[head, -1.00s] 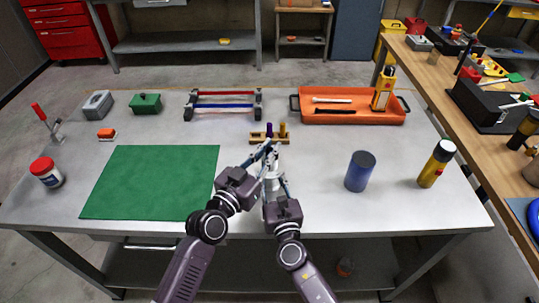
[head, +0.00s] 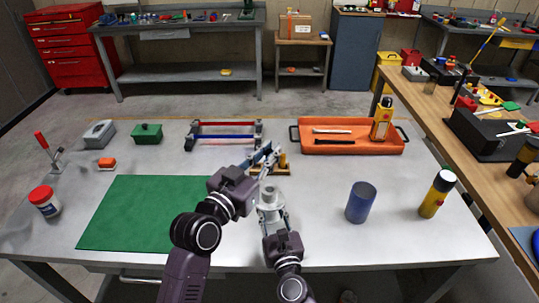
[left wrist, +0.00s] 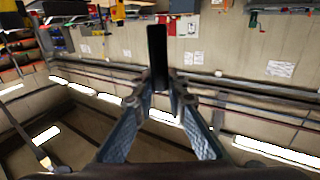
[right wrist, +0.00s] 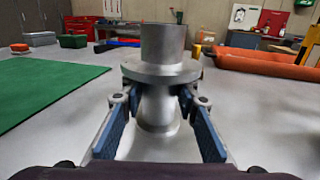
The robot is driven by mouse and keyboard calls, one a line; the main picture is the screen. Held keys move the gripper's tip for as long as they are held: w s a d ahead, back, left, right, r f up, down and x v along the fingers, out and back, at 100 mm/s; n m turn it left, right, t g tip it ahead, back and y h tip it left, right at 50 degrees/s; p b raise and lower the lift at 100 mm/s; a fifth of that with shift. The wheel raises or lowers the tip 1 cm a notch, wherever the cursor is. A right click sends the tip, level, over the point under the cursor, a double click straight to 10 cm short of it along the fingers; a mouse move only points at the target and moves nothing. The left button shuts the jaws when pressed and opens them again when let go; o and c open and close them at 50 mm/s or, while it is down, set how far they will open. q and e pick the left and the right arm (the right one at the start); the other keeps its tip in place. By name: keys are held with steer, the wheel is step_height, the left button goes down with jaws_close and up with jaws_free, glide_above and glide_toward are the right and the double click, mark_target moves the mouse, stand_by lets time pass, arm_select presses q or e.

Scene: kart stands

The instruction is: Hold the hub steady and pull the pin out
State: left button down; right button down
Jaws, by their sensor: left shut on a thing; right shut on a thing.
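The grey metal hub (head: 269,194) stands upright near the front middle of the table. It also shows in the right wrist view (right wrist: 163,45), with a wide flange, a narrower neck and no pin standing out of its top. My right gripper (head: 271,217) is shut around the neck below the flange. My left gripper (head: 268,156) is up beyond the hub in the head view, apart from it. It is shut on the pin (left wrist: 157,58), a dark straight piece between its fingertips in the left wrist view. The pin is hard to make out in the head view.
A small wooden rack (head: 257,171) with a yellow-brown peg stands behind the hub, partly hidden by my left gripper. A green mat (head: 140,215) lies left. A blue cylinder (head: 361,202) and a spray can (head: 437,194) stand right. An orange tray (head: 350,149) is behind.

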steer(key=c, duration=1.4)
jaws_free()
steer(key=shift+s, duration=0.1)
